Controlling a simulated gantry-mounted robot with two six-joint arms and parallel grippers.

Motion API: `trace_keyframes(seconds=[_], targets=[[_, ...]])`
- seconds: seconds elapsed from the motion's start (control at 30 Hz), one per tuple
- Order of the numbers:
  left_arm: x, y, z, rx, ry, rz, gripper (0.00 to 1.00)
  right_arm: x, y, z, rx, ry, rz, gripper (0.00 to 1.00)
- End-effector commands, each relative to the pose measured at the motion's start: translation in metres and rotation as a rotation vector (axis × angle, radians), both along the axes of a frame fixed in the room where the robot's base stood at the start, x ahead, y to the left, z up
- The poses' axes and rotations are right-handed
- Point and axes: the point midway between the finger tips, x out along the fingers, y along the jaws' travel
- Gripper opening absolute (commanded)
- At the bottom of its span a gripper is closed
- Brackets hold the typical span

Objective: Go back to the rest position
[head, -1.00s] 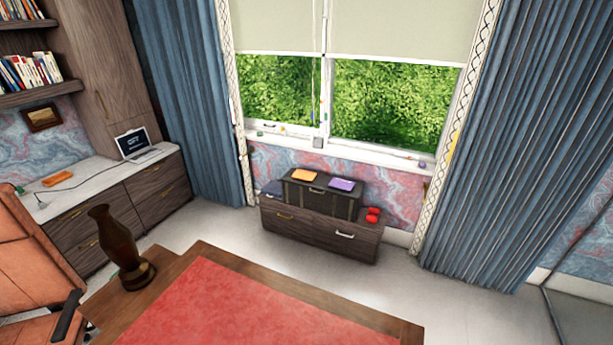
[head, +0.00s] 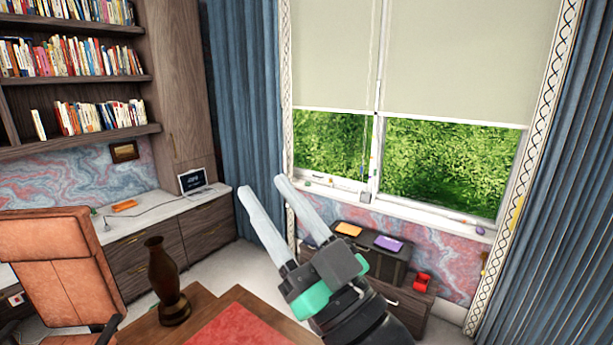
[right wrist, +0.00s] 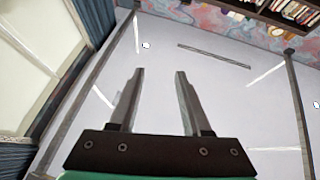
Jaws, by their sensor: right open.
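My right gripper (head: 273,200) is raised in the middle of the head view, its two pale fingers pointing up and to the left. It stands in front of the window wall and the dark cabinet. The fingers are apart with nothing between them. In the right wrist view the same gripper (right wrist: 158,72) shows two separate fingers against a plain pale surface, touching nothing. My left gripper is not in view.
The desk with a red leather top (head: 240,328) is at the bottom, with a brown vase (head: 165,275) on it. An orange chair (head: 55,262) stands at the left. The dark cabinet (head: 410,305) is below the window, with an orange item (head: 348,229), a purple item (head: 388,243) and a red item (head: 421,282).

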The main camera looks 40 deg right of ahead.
Motion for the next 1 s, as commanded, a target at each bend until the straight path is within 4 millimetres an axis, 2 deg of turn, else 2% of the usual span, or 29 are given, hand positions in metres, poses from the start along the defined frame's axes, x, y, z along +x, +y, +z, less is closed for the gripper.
trace_keyframes(seconds=[0.03,0.1,0.23,1.0], targets=[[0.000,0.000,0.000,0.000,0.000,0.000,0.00,-0.026,0.009,0.028,0.008,-0.091,0.024,0.48],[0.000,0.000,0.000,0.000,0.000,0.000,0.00,-0.056,0.016,0.054,0.018,-0.184,0.048,0.48],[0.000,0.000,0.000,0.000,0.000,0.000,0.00,-0.081,0.022,0.073,0.028,-0.261,0.070,0.48],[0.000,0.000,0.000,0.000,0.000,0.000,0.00,-0.081,0.021,0.073,0.027,-0.261,0.069,0.48]])
